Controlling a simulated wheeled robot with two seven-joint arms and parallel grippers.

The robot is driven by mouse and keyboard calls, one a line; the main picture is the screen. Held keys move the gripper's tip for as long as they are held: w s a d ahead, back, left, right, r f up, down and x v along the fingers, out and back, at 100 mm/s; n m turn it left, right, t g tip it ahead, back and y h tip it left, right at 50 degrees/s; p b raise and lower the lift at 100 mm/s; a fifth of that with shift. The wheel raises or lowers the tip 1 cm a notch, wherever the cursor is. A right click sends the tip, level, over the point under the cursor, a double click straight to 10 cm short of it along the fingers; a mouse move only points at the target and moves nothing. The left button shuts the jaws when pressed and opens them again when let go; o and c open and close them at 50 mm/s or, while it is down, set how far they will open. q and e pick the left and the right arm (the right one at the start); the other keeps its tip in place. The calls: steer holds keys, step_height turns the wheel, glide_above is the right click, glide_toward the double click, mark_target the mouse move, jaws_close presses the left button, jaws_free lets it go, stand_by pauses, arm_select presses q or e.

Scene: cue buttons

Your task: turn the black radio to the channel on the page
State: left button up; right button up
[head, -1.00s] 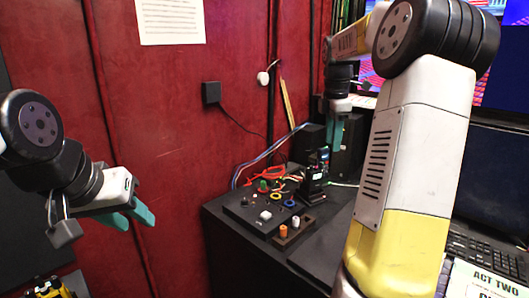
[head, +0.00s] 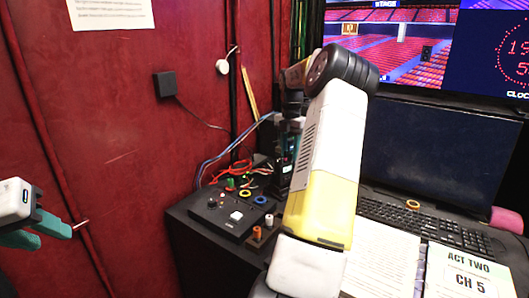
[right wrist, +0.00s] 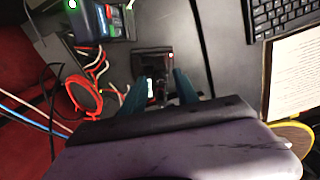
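A page reading "ACT TWO CH 5" (head: 462,274) lies at the right front of the desk in the head view. A black handheld device with small lit marks, apparently the radio (head: 283,168), stands at the back of the desk, partly hidden by my right arm. In the right wrist view, a dark object with a small light patch (right wrist: 152,66) lies between the teal fingers of my right gripper (right wrist: 158,90). The fingers are apart, and I see no clear contact. I cannot tell whether this object is the radio. My left gripper (head: 42,232) is open and empty near the left edge.
A black button box (head: 222,212), coloured rings and red cables (head: 240,167) crowd the desk's left part. A device with a green light (right wrist: 98,22) sits nearby. A keyboard (head: 425,225), white script page (head: 385,262) and monitors are at the right. The red wall is at the left.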

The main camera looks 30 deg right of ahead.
steer(key=shift+f, duration=0.25)
steer(key=shift+c, duration=0.3)
jaws_close()
steer(key=shift+m, duration=3.1)
